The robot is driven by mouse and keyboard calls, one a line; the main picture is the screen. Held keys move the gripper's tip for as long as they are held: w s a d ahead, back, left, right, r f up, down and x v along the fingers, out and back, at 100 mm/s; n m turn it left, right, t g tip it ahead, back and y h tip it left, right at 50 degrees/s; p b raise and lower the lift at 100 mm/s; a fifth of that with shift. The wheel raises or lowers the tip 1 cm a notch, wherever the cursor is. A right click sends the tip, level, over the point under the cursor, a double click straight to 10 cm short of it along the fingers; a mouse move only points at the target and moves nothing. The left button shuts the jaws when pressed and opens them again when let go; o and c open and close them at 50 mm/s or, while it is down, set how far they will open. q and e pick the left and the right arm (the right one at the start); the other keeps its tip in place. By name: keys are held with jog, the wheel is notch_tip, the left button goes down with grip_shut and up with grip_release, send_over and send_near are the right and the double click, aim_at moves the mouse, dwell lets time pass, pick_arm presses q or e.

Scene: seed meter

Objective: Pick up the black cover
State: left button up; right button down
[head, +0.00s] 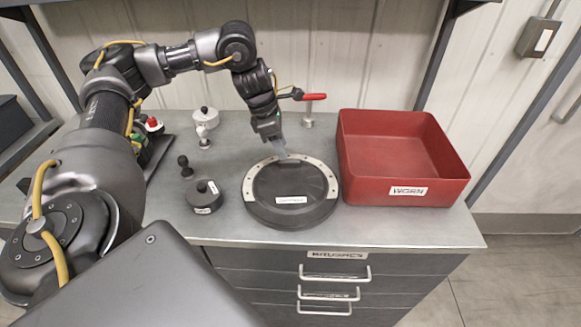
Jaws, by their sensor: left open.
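The black cover (293,189) is a round dark disc with a pale label on its front part. My right gripper is not in view.
A red bin (400,160) labelled WORN stands close to the cover's right. A dark labelled cylinder (205,196) and a small black knob (186,167) stand to its left. A white-topped piece (204,117) and a red-handled clamp (309,105) stand behind. The bench front edge is near.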

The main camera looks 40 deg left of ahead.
aim_at(289, 160)
pick_arm(q)
jog(key=shift+d, duration=0.15)
jog(key=shift+d+f+p, duration=0.15)
jog(key=shift+f+p, duration=0.2)
jog(key=shift+f, duration=0.1)
jog(key=p+x, duration=0.1)
jog(key=x, duration=0.3)
jog(key=shift+w+f, duration=0.1)
jog(key=shift+f, duration=0.05)
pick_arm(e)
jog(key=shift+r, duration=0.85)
pick_arm(q)
grip_shut()
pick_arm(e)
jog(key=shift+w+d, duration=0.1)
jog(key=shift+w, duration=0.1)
